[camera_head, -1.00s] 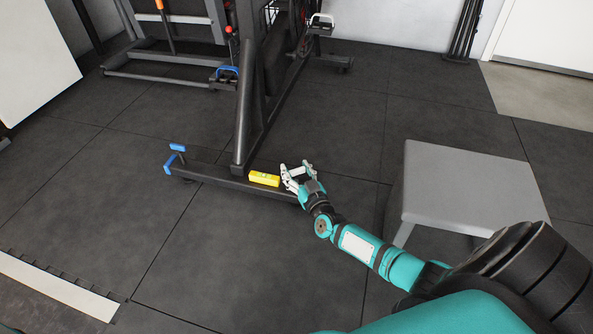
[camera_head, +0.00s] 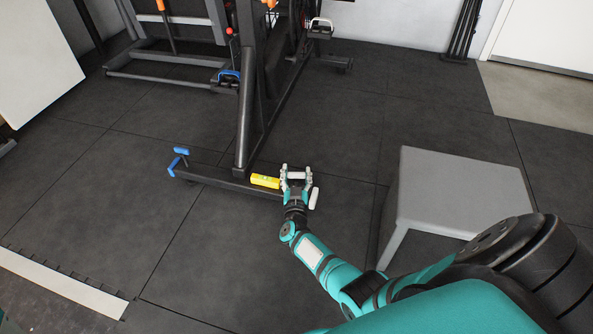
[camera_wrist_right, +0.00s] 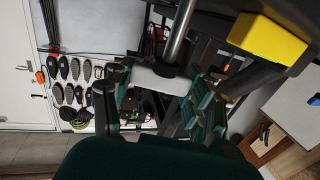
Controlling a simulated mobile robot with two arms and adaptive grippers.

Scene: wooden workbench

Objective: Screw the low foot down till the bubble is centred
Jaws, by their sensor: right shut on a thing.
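The yellow spirit level (camera_head: 265,181) lies on the dark base bar (camera_head: 215,180) of the bike-like machine, near the bar's right end. It also shows in the right wrist view (camera_wrist_right: 268,40); I cannot make out where its bubble stands. My right gripper (camera_head: 297,176) is at that right end, beside the level. In the right wrist view my right gripper (camera_wrist_right: 160,85) is shut on a pale part (camera_wrist_right: 152,79) below a bright metal rod (camera_wrist_right: 180,32), apparently the foot and its stem. My left gripper is out of view.
A grey stool (camera_head: 450,190) stands to the right of my right arm. Blue-ended parts (camera_head: 178,160) are at the bar's left end. Other exercise equipment (camera_head: 165,60) stands behind.

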